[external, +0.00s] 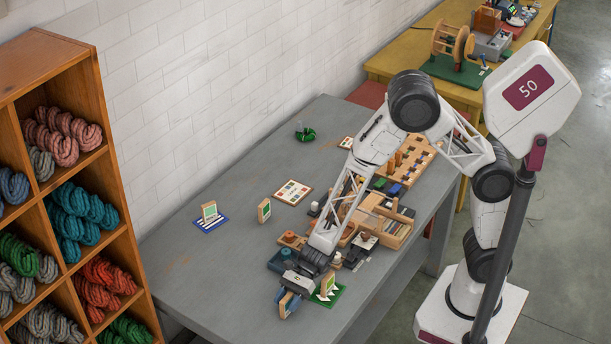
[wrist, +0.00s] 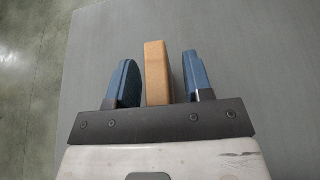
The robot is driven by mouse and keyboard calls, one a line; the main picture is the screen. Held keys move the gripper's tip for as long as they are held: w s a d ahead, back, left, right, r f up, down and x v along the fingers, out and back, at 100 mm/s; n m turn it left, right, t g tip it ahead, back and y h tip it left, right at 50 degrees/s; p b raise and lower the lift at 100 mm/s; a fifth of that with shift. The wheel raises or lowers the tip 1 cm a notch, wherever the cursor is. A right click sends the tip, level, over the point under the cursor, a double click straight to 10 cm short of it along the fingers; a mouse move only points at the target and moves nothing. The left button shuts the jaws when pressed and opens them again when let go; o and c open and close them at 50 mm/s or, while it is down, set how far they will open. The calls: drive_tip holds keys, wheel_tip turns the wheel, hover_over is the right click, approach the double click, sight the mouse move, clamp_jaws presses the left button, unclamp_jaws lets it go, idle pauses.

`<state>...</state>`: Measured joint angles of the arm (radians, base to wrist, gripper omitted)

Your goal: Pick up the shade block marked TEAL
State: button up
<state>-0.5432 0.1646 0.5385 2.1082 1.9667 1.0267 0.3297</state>
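My gripper (external: 287,303) is low over the near end of the grey table. In the wrist view its two blue fingers (wrist: 158,62) are apart, with a plain wooden block (wrist: 157,75) between them. A narrow gap shows on each side of the block, so the fingers do not grip it. Other upright wooden blocks with green and white faces show: one on a green card (external: 328,286), one on a blue striped card (external: 209,212), and one standing alone (external: 264,210). No marking is readable, so I cannot tell which block says TEAL.
A wooden shelf (external: 88,150) of wool skeins stands at left. A dark tray (external: 281,262), a wooden organizer (external: 395,232) and a peg board (external: 418,160) crowd the table's right side. A colour chart (external: 293,192) lies flat. The table's left part is mostly clear.

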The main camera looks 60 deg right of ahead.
clamp_jaws()
drive_tip(key=shift+r, duration=0.1)
drive_tip(key=shift+r, duration=4.9)
